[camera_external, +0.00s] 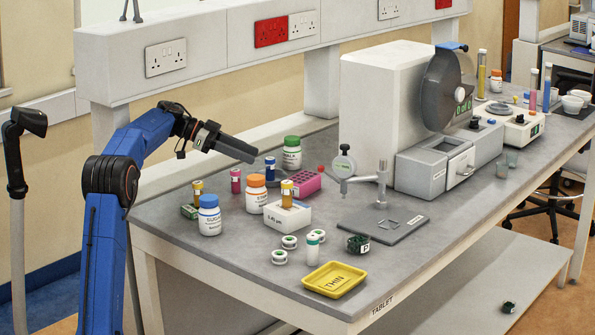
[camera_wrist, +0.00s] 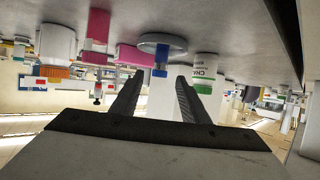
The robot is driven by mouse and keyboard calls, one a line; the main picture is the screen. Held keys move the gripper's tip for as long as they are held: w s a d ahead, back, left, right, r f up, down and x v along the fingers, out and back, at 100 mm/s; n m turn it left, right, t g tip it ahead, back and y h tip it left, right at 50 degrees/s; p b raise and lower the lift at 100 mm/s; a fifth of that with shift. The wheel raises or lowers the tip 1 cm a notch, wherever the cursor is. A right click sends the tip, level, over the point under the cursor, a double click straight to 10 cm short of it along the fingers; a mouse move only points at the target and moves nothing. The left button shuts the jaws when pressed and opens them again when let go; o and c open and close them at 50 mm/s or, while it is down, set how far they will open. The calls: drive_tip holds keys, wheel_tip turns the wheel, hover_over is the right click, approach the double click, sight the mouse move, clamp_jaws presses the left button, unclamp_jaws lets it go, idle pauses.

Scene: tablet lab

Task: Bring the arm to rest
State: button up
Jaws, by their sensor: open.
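My blue arm rises at the left in the external view and bends at its top toward the bench. My gripper (camera_external: 245,152) is raised above the bench's rear left part, pointing right and slightly down. In the wrist view my gripper (camera_wrist: 156,85) shows two dark fingers spread apart with no object held between them. The wrist picture is upside down. A blue-capped vial (camera_wrist: 161,62) and a green-capped bottle (camera_wrist: 205,72) show beyond the fingers. In the external view, the green-capped bottle (camera_external: 292,153) stands right of the gripper.
The grey bench (camera_external: 165,225) holds white bottles (camera_external: 209,216), a pink rack (camera_external: 306,182), a dial gauge stand (camera_external: 383,185), a yellow tray (camera_external: 335,280) and a white machine (camera_external: 380,100). The wall trunking with sockets (camera_external: 166,57) runs behind.

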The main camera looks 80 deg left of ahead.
drive_tip(key=shift+s+r, duration=0.1)
drive_tip(key=shift+s, duration=0.1)
idle(0.5)
drive_tip(key=w+d+r+h, duration=0.1)
drive_tip(key=w+d+r, duration=0.3)
drive_tip(key=w+d, duration=0.7)
drive_tip(key=w+d+r+g+h, duration=0.1)
drive_tip(key=w+d+g, duration=0.1)
drive_tip(key=d, duration=1.1)
drive_tip(key=w+d+r+g, duration=0.1)
drive_tip(key=d, duration=1.1)
drive_tip(key=s+d+f+g, duration=0.1)
drive_tip(key=s+d+f, duration=0.15)
drive_tip(key=d, duration=0.95)
drive_tip(key=s+d+f+g, duration=0.1)
drive_tip(key=s+d, duration=0.2)
drive_tip(key=d, duration=0.9)
drive_tip(key=s+d+f+n+g+y, duration=0.1)
drive_tip(key=s+d+f+n+g, duration=0.15)
drive_tip(key=s+d+f, duration=0.65)
drive_tip(key=s+d+f+y, duration=0.1)
drive_tip(key=s+d+f, duration=0.1)
drive_tip(key=s+f, duration=0.5)
drive_tip(key=s+d+f+y, duration=0.2)
drive_tip(key=s+f, duration=0.6)
drive_tip(key=f, duration=0.1)
drive_tip(key=shift+s+g+y, duration=0.3)
drive_tip(key=shift+g, duration=0.15)
